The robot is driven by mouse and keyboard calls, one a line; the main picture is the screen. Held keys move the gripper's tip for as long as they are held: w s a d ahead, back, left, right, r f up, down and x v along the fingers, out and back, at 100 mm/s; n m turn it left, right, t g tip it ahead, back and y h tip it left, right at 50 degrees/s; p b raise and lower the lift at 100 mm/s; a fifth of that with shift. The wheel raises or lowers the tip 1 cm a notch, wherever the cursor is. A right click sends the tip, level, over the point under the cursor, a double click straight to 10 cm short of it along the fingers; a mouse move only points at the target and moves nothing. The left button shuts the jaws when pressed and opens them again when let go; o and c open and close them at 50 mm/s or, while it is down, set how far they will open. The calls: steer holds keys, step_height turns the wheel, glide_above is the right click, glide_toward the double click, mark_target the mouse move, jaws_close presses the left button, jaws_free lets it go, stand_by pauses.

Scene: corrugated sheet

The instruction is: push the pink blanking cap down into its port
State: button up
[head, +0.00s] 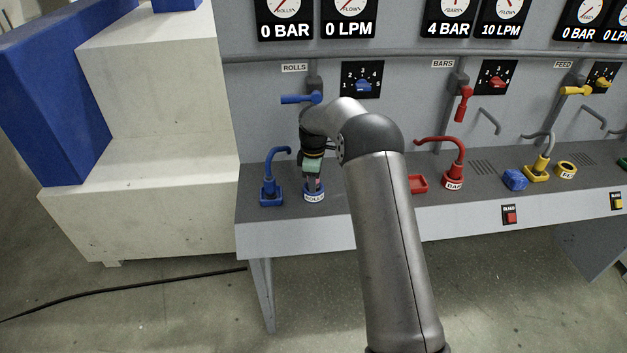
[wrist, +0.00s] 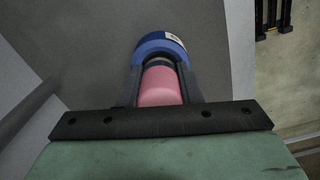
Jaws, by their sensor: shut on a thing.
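The pink blanking cap (wrist: 160,87) sits between the two dark fingers of my gripper (wrist: 160,80) in the wrist view. My gripper is shut on it. The blue port (wrist: 158,43) lies straight beyond the cap, with a dark grey round part between pink and blue. In the head view my gripper (head: 313,184) points down at this port (head: 314,197), which carries a white label, near the left end of the bench. The cap is mostly hidden there by the fingers. I cannot tell whether the cap's end is inside the port or just above it.
A blue hose fitting (head: 270,190) stands left of the port. A red square fitting (head: 418,184) and a red labelled port (head: 453,180) with a hose are to the right. A blue valve handle (head: 301,99) sticks out from the panel behind my wrist. The bench's front edge is close.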

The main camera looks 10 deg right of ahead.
steer(key=shift+r, duration=0.15)
steer(key=shift+r, duration=0.3)
stand_by(0.6)
steer(key=shift+f, duration=0.5)
stand_by(1.0)
steer(key=shift+r, duration=0.1)
steer(key=shift+r, duration=0.4)
stand_by(1.5)
steer(key=shift+f, duration=0.45)
